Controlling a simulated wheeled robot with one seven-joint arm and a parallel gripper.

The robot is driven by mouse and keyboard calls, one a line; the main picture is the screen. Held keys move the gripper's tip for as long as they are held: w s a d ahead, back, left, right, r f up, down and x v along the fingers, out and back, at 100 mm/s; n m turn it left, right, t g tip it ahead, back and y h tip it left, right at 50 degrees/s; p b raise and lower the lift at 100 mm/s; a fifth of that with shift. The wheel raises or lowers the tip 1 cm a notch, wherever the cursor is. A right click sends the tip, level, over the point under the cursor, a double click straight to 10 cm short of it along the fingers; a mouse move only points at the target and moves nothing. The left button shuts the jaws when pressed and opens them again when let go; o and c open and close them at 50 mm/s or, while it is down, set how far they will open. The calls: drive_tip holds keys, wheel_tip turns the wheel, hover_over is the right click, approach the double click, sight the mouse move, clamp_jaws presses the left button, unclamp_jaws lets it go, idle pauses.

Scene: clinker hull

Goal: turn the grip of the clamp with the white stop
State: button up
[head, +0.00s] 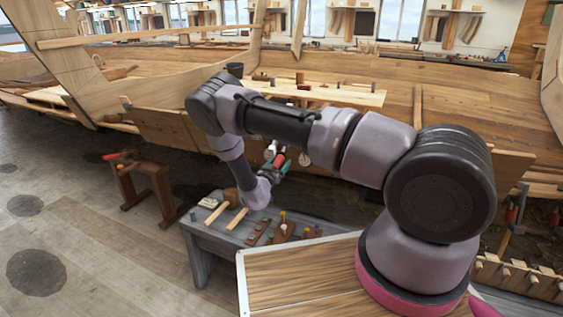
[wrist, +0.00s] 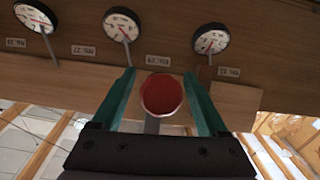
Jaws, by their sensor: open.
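A clamp's red round grip (wrist: 162,95) shows end-on in the wrist view, with a grey bar below it. My gripper (wrist: 160,74) is open, with one teal finger on each side of the grip. Small gaps show between the fingers and the grip, so I see no clear contact. In the head view my gripper (head: 282,166) is beside the hull planking, next to a red grip (head: 279,159). I cannot make out a white stop for certain on this clamp in either view.
White-faced dials (wrist: 120,25) on thin stems stand beyond the fingertips, above upside-down labels. A grey bench (head: 200,240) with wooden pieces and small tools lies below my arm. A sawhorse (head: 145,180) stands at left on open floor. Other red-gripped clamps (head: 511,213) are at right.

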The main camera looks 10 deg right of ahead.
drive_tip(key=shift+x, duration=1.25)
clamp_jaws()
drive_tip(key=shift+s+d+n+g+h, duration=0.1)
drive_tip(key=shift+n+g+h, duration=0.3)
drive_tip(key=shift+h, duration=0.2)
drive_tip(key=shift+s+d+n+g+h, duration=0.1)
drive_tip(key=shift+n+g+h, duration=0.2)
drive_tip(key=shift+n+h, duration=0.25)
drive_tip(key=n+h, duration=0.1)
drive_tip(key=n+g+h, duration=0.1)
drive_tip(key=shift+s+d+r+n+h, duration=0.15)
drive_tip(key=shift+d+r+n+h, duration=0.1)
drive_tip(key=shift+h, duration=0.1)
